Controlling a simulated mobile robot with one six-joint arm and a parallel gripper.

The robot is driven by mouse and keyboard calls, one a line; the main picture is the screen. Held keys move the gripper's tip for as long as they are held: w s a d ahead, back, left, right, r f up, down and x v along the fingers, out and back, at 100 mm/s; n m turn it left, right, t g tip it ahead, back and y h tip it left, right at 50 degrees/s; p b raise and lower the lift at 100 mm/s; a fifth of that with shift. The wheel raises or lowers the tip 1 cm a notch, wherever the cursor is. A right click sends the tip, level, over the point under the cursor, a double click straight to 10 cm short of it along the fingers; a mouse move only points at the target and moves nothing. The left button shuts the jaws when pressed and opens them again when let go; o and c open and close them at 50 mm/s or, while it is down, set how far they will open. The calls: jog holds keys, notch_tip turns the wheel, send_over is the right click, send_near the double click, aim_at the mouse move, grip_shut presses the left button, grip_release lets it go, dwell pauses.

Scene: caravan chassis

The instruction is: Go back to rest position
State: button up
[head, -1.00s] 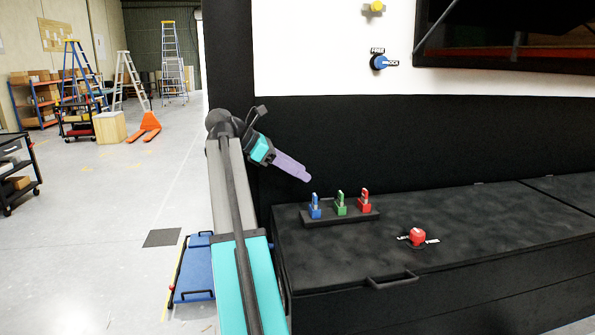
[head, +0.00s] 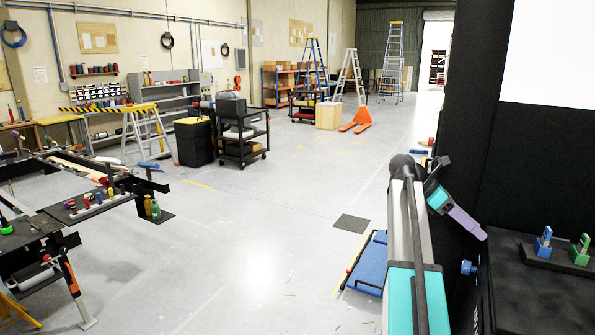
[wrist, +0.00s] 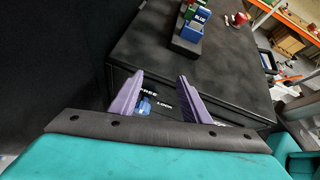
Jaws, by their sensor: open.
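My gripper (head: 468,222) is at the right of the head view, its purple fingers pointing down and right beside the black wall. In the wrist view my gripper (wrist: 160,88) has its two fingers apart with nothing held between them. The black bench top (wrist: 170,55) lies beyond the fingertips. The fingers partly cover a blue knob (wrist: 145,106) with FREE and LOCK labels on the bench's side.
A blue block (head: 543,242) and a green block (head: 580,250) stand on the bench at right. A red knob (wrist: 240,18) shows in the wrist view. A blue platform (head: 370,265) lies left of my arm. Open floor spreads left, with a black cart (head: 242,135) farther back.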

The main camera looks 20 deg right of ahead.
jog(key=w+a+f+n+b, duration=0.15)
jog(key=a+f, duration=0.25)
jog(key=f, duration=0.4)
jog(key=w+a+f+n, duration=0.1)
jog(key=w+a+f, duration=0.25)
jog(key=f, duration=0.55)
jog(key=w+a+f+n+b, duration=0.15)
jog(key=a+f, duration=0.25)
jog(key=f, duration=0.4)
jog(key=s+a+f+n+t+b, duration=0.1)
jog(key=a+f, duration=0.6)
jog(key=f, duration=0.4)
jog(key=s+a+f+n, duration=0.1)
jog(key=a+f, duration=0.6)
jog(key=f, duration=0.5)
jog(key=s+a+f+m+y+b, duration=0.1)
jog(key=s+a+f+m+y, duration=0.3)
jog(key=s+a+f+m, duration=0.4)
jog(key=s+a+f+m+t+y+b, duration=0.1)
jog(key=s+a+f+m+y, duration=0.2)
jog(key=s+a+f+m, duration=0.6)
jog(key=shift+s+a+f+t+y+b, duration=0.35)
jog(key=shift+s+a+f, duration=2.6)
jog(key=shift+a+f, duration=2.35)
jog(key=shift+a+r, duration=0.2)
jog(key=shift+r, duration=0.1)
